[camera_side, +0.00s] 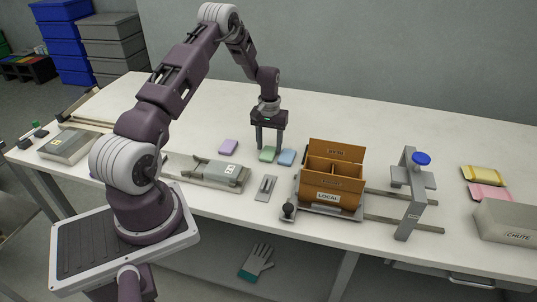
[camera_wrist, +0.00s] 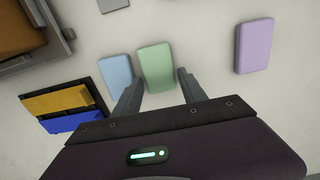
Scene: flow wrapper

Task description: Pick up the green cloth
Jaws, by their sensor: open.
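The green cloth (camera_side: 267,154) is a small pale-green folded pad lying flat on the white table, between a blue cloth (camera_side: 286,157) and a purple cloth (camera_side: 228,147). My gripper (camera_side: 269,148) hangs pointing down over it, fingers apart and empty. In the wrist view, the green cloth (camera_wrist: 156,67) lies just beyond my gripper (camera_wrist: 160,76), its near end between the two fingertips. The blue cloth (camera_wrist: 117,76) is close beside it on the left, by the left finger. The purple cloth (camera_wrist: 254,46) lies well apart to the right. I cannot tell the fingertips' exact height above the table.
A brown divided box (camera_side: 333,175) labelled LOCAL stands right of the cloths. A clamp-like stand with a blue knob (camera_side: 421,158) is farther right, with yellow and pink pads (camera_side: 484,175) and a CHUTE box (camera_side: 508,222) beyond.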

